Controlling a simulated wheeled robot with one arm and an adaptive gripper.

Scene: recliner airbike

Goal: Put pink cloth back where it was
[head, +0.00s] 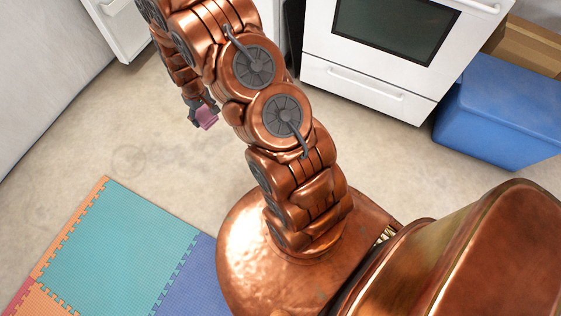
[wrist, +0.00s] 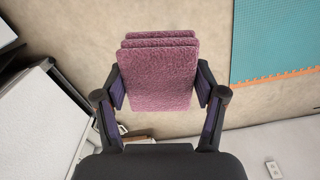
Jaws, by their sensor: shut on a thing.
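The pink cloth (wrist: 158,75) is folded into a thick layered block in the wrist view. My gripper (wrist: 162,88) is shut on it, with one finger against each side. In the head view a small part of the pink cloth (head: 207,117) shows at the tip of my gripper (head: 200,112), left of my arm. The cloth is held above the bare floor there. Most of the gripper is hidden behind my arm in the head view.
A white oven (head: 370,85) stands at the back. A blue bin (head: 505,110) is at the right, beside a cardboard box (head: 530,45). A white cabinet (head: 122,25) is at the upper left. Foam mats (head: 115,245) lie at the lower left. Floor (head: 130,140) between is clear.

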